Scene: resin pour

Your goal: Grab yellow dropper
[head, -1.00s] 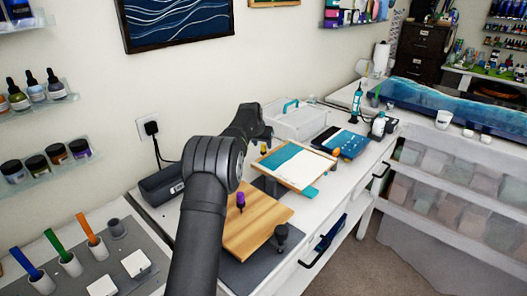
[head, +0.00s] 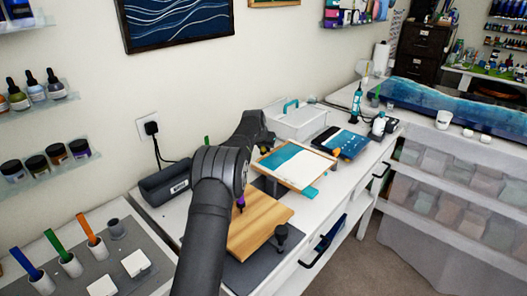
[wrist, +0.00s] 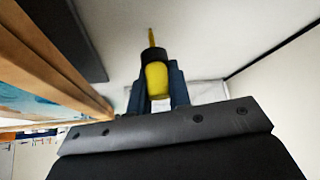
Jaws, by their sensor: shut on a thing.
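The yellow dropper (wrist: 157,82) shows in the wrist view, with a dark collar and a thin yellow tip pointing away from me. My gripper (wrist: 156,74) is shut on its yellow body, with a dark blue finger on each side. In the head view my gripper end (head: 258,127) is at the back of the bench by the framed teal and white panel (head: 297,166). In the wrist view the panel's wooden edge (wrist: 58,62) is close on the left of the dropper.
A wooden board (head: 258,222) lies in front, with a purple-topped thing (head: 240,200) standing at it. A clear bin with a teal handle (head: 300,120) stands behind the panel. A black box (head: 166,182) is by the wall. A dark tablet (head: 342,142) lies right of the panel.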

